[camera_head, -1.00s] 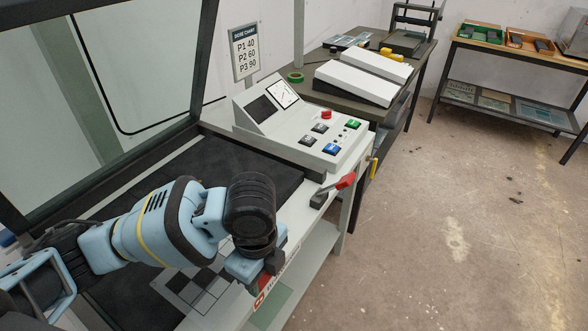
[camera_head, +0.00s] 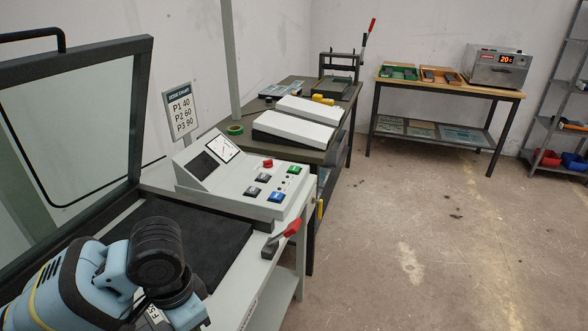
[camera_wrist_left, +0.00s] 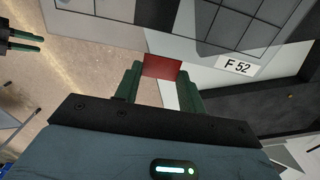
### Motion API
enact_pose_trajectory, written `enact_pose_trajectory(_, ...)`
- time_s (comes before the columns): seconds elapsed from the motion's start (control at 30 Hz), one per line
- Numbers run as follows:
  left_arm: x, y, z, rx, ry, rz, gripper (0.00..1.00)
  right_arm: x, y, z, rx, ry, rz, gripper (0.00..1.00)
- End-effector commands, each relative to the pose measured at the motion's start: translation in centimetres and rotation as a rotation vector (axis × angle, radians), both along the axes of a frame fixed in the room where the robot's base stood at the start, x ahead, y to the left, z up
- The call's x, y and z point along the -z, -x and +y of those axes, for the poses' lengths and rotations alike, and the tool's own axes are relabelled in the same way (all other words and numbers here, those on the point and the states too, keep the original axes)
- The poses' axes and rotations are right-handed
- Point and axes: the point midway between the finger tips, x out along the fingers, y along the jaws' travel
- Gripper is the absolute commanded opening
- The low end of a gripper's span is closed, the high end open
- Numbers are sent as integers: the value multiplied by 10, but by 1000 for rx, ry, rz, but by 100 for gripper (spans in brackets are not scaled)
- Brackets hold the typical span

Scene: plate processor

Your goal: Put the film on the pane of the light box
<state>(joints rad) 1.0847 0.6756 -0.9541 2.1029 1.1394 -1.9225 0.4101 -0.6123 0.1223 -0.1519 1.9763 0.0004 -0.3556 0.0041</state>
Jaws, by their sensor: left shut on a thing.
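My left gripper (camera_wrist_left: 162,75) is shut on the red tab at the edge of the film (camera_wrist_left: 222,30). The film has a grid, dark squares and a white label reading F 52. In the head view my left arm hides most of the film; only part of its label shows at the bottom. My right gripper (camera_wrist_left: 24,40) is at the upper left of the left wrist view, its fingers apart and empty. Two white sloped boxes, apparently light boxes, stand on the dark bench: a nearer one (camera_head: 292,130) and a farther one (camera_head: 312,108). Both tops look bare.
A machine with a raised glass lid (camera_head: 75,120), black bed (camera_head: 190,232) and button panel (camera_head: 245,180) is close on the left. A red-handled lever (camera_head: 285,232) sticks out at its edge. Green tape (camera_head: 235,129) lies on the bench. The floor (camera_head: 430,230) at right is clear.

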Motion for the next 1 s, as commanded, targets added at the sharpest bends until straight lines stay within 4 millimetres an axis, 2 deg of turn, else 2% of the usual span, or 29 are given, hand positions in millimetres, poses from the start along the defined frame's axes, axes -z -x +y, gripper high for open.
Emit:
enact_pose_trajectory(0.3,-15,0,21,-466,-2,-3,18,-6,-4,-1,-2,3,-14,36)
enact_pose_trajectory(0.5,-21,0,30,-675,-3,-4,18,-7,-6,-1,-1,2,-18,36)
enact_pose_trajectory(0.7,-23,1,33,-761,-5,-4,18,-8,-6,0,4,-1,-18,36)
enact_pose_trajectory(1.0,-19,1,33,-768,-3,-2,18,-8,-6,1,8,-5,-17,36)
